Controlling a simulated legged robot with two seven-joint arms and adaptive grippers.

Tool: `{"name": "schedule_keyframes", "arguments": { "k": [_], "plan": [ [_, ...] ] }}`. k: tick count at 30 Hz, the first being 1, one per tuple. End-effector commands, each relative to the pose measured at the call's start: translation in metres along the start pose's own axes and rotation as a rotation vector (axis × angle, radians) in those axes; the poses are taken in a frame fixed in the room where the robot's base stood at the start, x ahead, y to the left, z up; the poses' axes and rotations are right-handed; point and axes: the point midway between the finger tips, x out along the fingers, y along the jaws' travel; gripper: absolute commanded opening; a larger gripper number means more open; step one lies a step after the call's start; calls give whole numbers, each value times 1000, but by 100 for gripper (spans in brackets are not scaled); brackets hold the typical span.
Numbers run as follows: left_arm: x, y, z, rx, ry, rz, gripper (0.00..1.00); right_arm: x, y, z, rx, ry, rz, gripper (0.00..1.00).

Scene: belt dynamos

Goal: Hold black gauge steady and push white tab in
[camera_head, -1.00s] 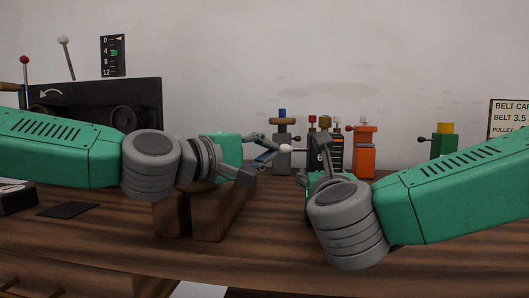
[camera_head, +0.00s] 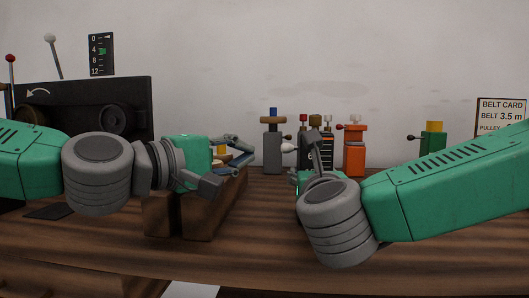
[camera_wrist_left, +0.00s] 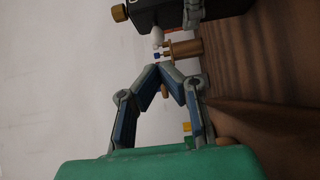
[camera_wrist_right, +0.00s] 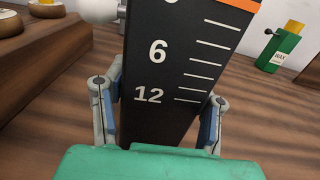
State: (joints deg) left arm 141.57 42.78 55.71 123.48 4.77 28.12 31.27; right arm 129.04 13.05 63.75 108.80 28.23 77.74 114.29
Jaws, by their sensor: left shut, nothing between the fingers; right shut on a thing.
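The black gauge (camera_wrist_right: 165,60), with white marks and an orange band, stands in my right gripper (camera_wrist_right: 162,112), which is shut on its lower part. It shows partly hidden behind that gripper (camera_head: 314,168) in the head view. The white tab (camera_head: 288,147) is a rounded knob on the gauge's left side; part of it shows in the right wrist view (camera_wrist_right: 121,10). My left gripper (camera_head: 243,162) is shut and empty, left of the tab with a clear gap. In the left wrist view its fingertips (camera_wrist_left: 161,67) meet just below the tab (camera_wrist_left: 157,34).
A grey device (camera_head: 272,150), an orange one (camera_head: 355,150) and a green one (camera_head: 433,145) stand along the back. Brown wooden blocks (camera_head: 165,215) lie below my left gripper. A dark panel (camera_head: 90,92) is at left. The front middle of the table is clear.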

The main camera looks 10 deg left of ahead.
Motion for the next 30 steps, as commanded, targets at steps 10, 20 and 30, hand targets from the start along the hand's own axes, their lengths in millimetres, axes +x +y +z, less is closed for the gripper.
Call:
{"name": "schedule_keyframes", "arguments": {
  "k": [10, 20, 30],
  "plan": [
    [-30, -1, -2, -1, 3, 0, 0, 0, 1, -4, 0, 8, 4, 0],
    [-30, -1, -2, -1, 4, 0, 0, 0, 0, -3, 0, 6, 2, 75],
    [-30, 0, -1, 0, 4, 0, 0, -5, 0, -1, 1, 2, 2, 75]
  ]
}}
